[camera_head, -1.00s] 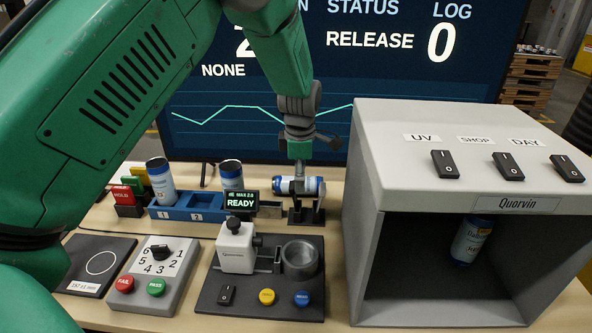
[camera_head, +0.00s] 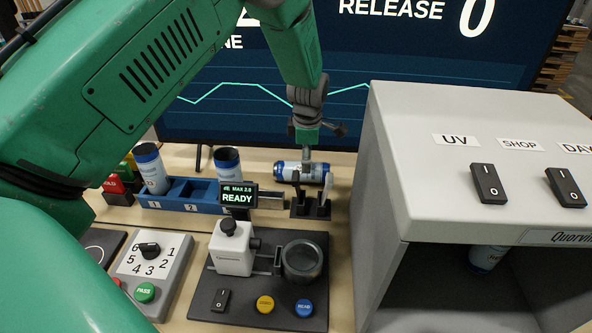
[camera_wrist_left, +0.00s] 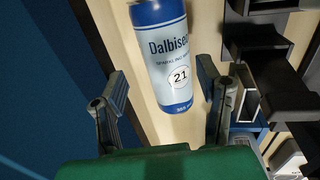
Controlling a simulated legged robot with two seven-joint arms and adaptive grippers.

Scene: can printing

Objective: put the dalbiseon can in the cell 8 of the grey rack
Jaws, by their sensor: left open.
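My left gripper (camera_head: 306,140) is just above the can in the head view. In the wrist view its fingers (camera_wrist_left: 163,100) are open and apart, with the can beyond and between them, not gripped. My right gripper is not in view. No grey rack with a cell 8 can be made out.
A blue rack (camera_head: 215,207) holds upright cans (camera_head: 151,170) (camera_head: 228,165). A printer (camera_head: 234,247) with buttons and a dial box (camera_head: 150,262) stand in front. A grey booth (camera_head: 400,230) on the right holds another can (camera_head: 488,257), partly hidden. A large screen (camera_head: 400,60) stands behind.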

